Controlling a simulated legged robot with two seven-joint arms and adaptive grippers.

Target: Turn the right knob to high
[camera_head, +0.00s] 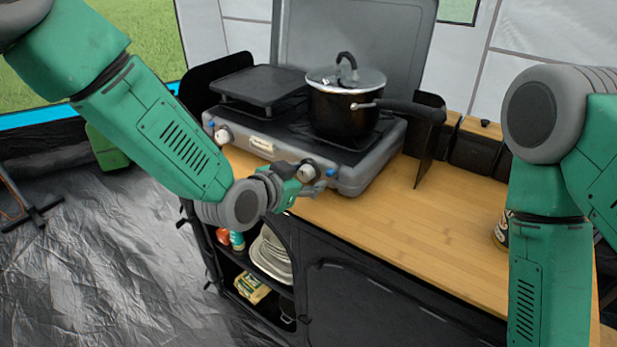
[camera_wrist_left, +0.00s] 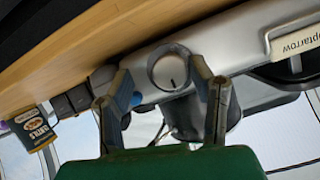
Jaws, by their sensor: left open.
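The right knob (camera_head: 308,171) is a pale round dial on the front of the grey stove (camera_head: 372,163). In the left wrist view the right knob (camera_wrist_left: 169,71) shows a dark pointer line on its face. My left gripper (camera_head: 300,178) is open in front of this knob in the head view. In the left wrist view the fingers of my left gripper (camera_wrist_left: 160,68) stand to either side of the knob, with gaps visible on both sides. I cannot tell how deep the fingertips reach. My right gripper is out of the picture; only its arm shows at the right.
A lidded black pot (camera_head: 336,112) sits on the right burner, its handle pointing right. A flat black griddle (camera_head: 259,85) covers the left burner. The left knob (camera_head: 223,135) is further left. The wooden counter (camera_head: 425,225) is mostly clear. A can (camera_head: 501,230) stands near my right arm.

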